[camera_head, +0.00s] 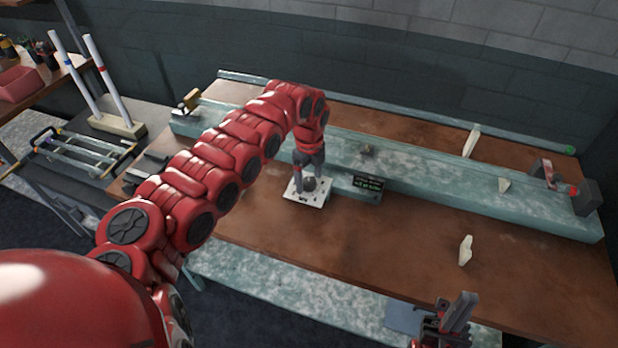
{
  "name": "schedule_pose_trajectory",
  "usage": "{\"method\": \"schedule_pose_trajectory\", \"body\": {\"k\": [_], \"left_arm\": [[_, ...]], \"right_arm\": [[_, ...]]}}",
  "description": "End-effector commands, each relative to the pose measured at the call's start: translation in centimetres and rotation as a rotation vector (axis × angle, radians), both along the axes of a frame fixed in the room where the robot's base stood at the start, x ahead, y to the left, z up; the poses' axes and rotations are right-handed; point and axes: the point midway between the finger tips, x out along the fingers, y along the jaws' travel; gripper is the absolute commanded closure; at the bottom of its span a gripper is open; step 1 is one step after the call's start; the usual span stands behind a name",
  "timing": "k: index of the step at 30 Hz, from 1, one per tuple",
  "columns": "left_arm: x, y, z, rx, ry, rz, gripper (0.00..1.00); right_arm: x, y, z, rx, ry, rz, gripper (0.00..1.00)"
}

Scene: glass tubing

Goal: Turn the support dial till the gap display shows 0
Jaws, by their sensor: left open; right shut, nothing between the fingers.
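The support dial (309,184) is a small dark knob on a white plate (315,201) at the middle of the bench. My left gripper (309,181) points down over the plate, open, with its fingers on either side of the knob. I cannot tell whether they touch it. The gap display (368,184) is a dark box with small green characters just right of the plate, too small to read. My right gripper (459,311) is shut and empty at the bottom right, near the bench's front edge, well apart from the dial.
A long grey-green rail (440,173) runs across the brown bench behind the dial. A pale wedge-like piece (465,250) stands on the bench at the right. A red and grey fixture (550,176) sits at the rail's right end. A rack with white tubes (118,122) stands at the left.

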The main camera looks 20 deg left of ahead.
Motion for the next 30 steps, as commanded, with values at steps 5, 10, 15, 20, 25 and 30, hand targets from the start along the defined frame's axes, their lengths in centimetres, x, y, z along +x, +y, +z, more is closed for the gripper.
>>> {"method": "schedule_pose_trajectory", "body": {"k": [5,10,15,20,25,30], "left_arm": [[0.2,0.1,1.7,0.0,-0.004,0.003,0.19],[0.2,0.1,5.8,0.001,-0.009,0.0,0.19],[0.2,-0.1,10.0,0.001,-0.007,-0.002,0.19],[0.1,0.1,13.2,0.006,-0.003,-0.001,0.19],[0.0,0.0,15.8,0.004,-0.001,0.0,0.19],[0.0,0.0,17.1,0.0,-0.001,0.0,0.19]], "right_arm": [[0.0,0.0,-0.8,0.0,0.0,0.0,1.0],[0.0,0.0,-2.0,0.0,0.0,0.0,1.0],[0.0,0.0,-2.9,0.0,0.0,0.0,1.0],[0.0,0.0,-3.1,0.0,0.0,0.0,1.0],[0.0,0.0,-2.7,0.0,0.0,0.0,1.0],[0.0,0.0,-2.5,0.0,0.0,0.0,1.0]]}}
